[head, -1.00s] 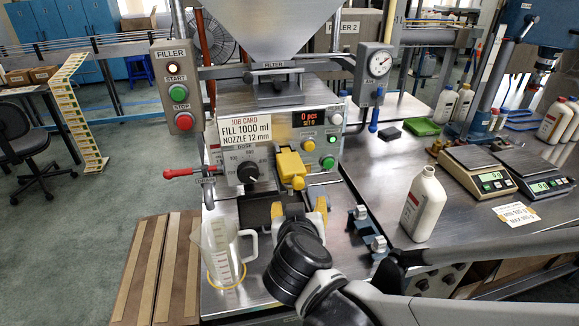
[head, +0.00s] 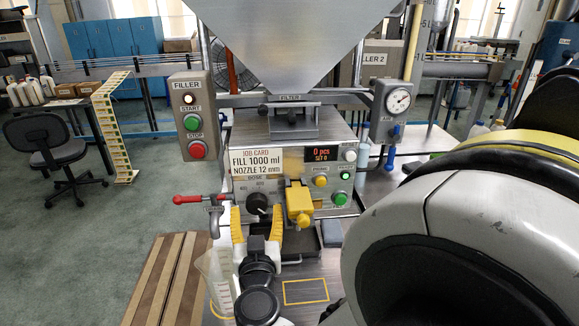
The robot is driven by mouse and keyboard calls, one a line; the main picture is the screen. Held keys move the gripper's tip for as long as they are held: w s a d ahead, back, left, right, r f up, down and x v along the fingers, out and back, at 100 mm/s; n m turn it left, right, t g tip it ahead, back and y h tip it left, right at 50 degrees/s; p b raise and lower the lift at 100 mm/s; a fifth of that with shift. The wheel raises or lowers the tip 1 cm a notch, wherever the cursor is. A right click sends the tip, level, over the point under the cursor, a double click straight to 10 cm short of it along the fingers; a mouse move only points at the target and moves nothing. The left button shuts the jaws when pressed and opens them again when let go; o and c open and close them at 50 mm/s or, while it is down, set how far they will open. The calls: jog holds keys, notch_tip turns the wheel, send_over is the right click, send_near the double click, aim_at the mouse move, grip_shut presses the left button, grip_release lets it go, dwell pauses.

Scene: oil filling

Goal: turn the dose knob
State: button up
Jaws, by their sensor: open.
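The black dose knob (head: 257,203) is on the front panel of the steel filler (head: 335,163), under the job card (head: 256,162) that reads "FILL 1000 ml, NOZZLE 12 mm". My gripper (head: 257,212) is open in front of the panel. Its two yellow fingers stand upright, one to the left and one to the right of the knob in the picture. I cannot tell whether they touch it. The knob's pointer and part of its scale are too small or covered to read.
A yellow nozzle block (head: 299,202) is close to the right of my gripper. A red-handled drain lever (head: 190,199) sticks out at the left. A clear measuring jug (head: 215,275) stands below, partly hidden. My arm covers the right side.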

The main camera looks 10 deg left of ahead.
jog(key=shift+x, duration=1.35)
jog(key=shift+d, duration=0.1)
jog(key=c, duration=1.2)
